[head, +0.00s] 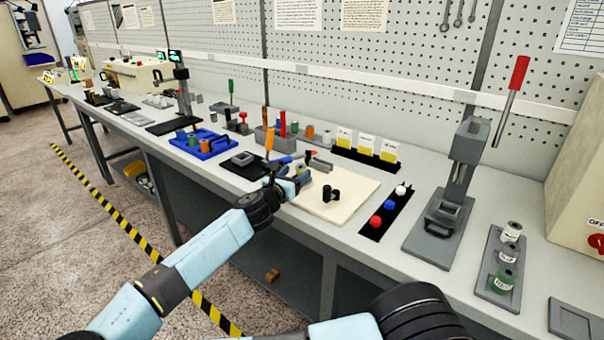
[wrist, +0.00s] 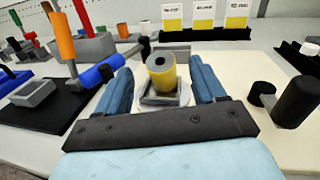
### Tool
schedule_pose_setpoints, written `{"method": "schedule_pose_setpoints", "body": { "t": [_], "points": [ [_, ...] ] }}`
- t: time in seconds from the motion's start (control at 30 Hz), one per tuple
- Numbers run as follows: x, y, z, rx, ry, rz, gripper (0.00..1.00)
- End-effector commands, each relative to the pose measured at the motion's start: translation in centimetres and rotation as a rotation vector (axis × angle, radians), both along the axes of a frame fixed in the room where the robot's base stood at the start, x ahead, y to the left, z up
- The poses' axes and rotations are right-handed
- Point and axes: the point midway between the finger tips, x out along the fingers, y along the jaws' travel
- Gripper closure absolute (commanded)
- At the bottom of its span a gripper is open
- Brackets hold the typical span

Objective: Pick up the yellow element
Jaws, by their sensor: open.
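The yellow element (wrist: 162,76) is a short cylinder with a grey top, a dark centre hole and a yellow band. In the wrist view it stands, slightly tilted in the picture, in a small grey square holder (wrist: 183,92). My gripper (wrist: 165,88) is open, with one blue finger to the left of the element and one to the right. There are visible gaps between the fingers and the element. In the head view my gripper (head: 294,181) is at the left edge of the cream board, and the element (head: 301,170) is small and partly hidden behind it.
Black cylinders (wrist: 297,100) stand on the cream board (head: 352,199) to the right. Orange- and blue-handled tools (wrist: 62,38) stand or lie on the left. Yellow-labelled cards (head: 388,151) stand behind. A black strip (head: 375,227) holds red, blue and white knobs.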

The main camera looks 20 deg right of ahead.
Motion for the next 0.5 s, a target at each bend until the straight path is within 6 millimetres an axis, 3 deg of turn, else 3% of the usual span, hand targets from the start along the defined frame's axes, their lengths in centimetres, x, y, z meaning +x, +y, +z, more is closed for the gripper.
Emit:
{"method": "schedule_pose_setpoints", "body": {
  "t": [0.27,0.5],
  "points": [
    [1.1,-1.2,0.0,0.000,0.000,-0.002,0.31],
    [3.2,-3.2,0.0,0.000,0.000,-0.003,0.31]
  ]
}}
